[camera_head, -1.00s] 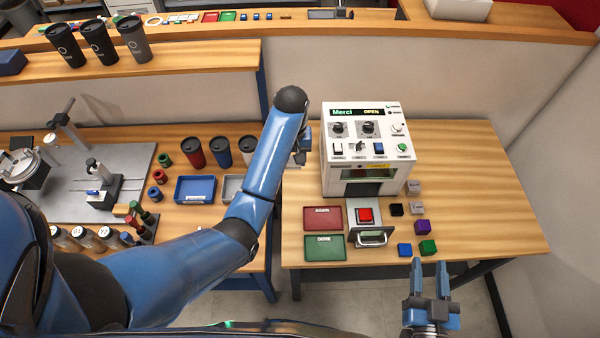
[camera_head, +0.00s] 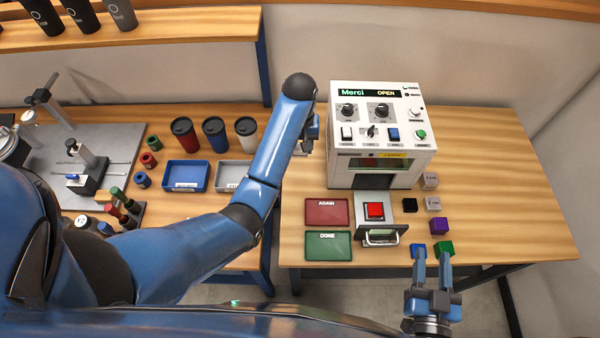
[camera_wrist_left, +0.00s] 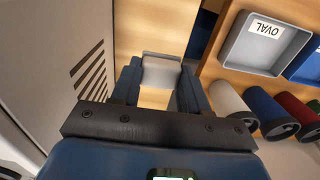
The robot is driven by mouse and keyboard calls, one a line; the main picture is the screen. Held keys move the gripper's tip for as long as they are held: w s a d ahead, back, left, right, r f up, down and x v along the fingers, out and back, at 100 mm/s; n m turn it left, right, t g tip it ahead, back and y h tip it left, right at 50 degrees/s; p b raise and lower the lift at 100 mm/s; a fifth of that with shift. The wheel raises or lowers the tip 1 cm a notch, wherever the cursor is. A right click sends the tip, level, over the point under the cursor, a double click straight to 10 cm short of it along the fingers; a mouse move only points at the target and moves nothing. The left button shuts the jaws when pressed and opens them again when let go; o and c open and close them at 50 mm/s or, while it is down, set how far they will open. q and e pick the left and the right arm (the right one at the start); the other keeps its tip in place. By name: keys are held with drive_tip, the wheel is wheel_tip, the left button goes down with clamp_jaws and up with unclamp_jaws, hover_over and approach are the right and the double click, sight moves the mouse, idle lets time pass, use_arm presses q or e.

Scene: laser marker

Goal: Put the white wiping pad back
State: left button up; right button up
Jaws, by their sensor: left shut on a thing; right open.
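The white wiping pad (camera_wrist_left: 161,72) is between the fingers of my left gripper (camera_wrist_left: 158,85) in the left wrist view. In the head view my left gripper (camera_head: 309,132) is at the left side of the white laser machine (camera_head: 379,163), largely hidden behind my own forearm. A small pale part of the pad (camera_head: 303,147) shows below it. I cannot tell whether the pad touches the table. My right gripper (camera_head: 433,262) is open and empty at the table's front edge, near a blue cube (camera_head: 417,250) and a green cube (camera_head: 444,249).
A red AGAIN tray (camera_head: 327,213) and a green DONE tray (camera_head: 328,246) lie left of the open drawer with a red block (camera_head: 374,210). Cups, including a white one (camera_head: 246,138), and the grey OVAL tray (camera_wrist_left: 264,43) stand left of my left gripper. The table's right side is clear.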

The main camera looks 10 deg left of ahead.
use_arm(q)
hover_over(300, 173)
wheel_tip(300, 173, down, 5)
drive_tip(key=shift+f, duration=0.5)
wheel_tip(300, 173, down, 4)
drive_tip(key=shift+w+r, duration=0.1)
drive_tip(key=shift+r, duration=0.1)
drive_tip(key=shift+f, duration=0.45)
use_arm(e)
drive_tip(key=shift+s+f, duration=0.1)
use_arm(q)
drive_tip(key=shift+f, duration=0.1)
drive_tip(key=o, duration=1)
